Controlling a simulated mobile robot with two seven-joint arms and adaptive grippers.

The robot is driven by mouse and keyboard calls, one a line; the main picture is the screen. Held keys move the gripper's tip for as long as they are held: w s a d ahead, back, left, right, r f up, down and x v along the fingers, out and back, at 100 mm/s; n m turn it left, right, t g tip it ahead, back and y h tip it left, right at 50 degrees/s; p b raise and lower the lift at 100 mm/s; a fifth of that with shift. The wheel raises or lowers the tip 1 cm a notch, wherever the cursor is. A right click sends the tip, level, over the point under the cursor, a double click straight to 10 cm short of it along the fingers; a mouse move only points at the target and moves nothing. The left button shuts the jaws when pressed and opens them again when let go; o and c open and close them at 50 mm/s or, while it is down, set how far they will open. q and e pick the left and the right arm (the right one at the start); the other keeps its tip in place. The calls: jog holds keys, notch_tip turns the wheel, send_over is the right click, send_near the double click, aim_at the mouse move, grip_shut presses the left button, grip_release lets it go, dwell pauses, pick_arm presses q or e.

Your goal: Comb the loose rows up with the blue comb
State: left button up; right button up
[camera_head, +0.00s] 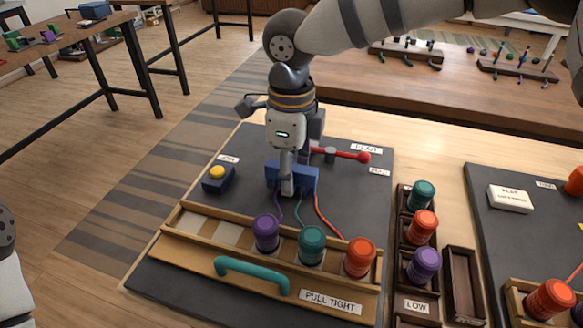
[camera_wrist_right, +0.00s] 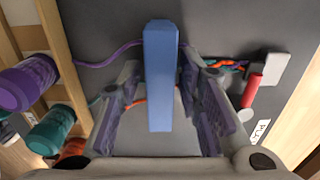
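The blue comb (camera_head: 307,178) is a block on the dark board, at the upper end of the purple, teal and orange cords. My right gripper (camera_head: 287,188) points down over it, one finger in front of the comb. In the right wrist view the comb (camera_wrist_right: 161,80) lies between the two spread fingers, with gaps visible on both sides. The comb's teeth and the rows are hidden. The cords run to the purple spool (camera_head: 266,232), teal spool (camera_head: 312,243) and orange spool (camera_head: 360,256) in the wooden tray. My left gripper is out of view.
A red-handled lever (camera_head: 343,154) stands just right of my gripper. A yellow button box (camera_head: 218,178) sits left. A teal handle (camera_head: 250,275) fronts the tray. A rack of spools (camera_head: 424,225) and a second board (camera_head: 500,228) lie to the right.

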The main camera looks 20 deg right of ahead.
grip_shut()
jog(key=shift+w, duration=0.15)
jog(key=shift+w+d, duration=0.55)
jog(key=shift+w, duration=0.2)
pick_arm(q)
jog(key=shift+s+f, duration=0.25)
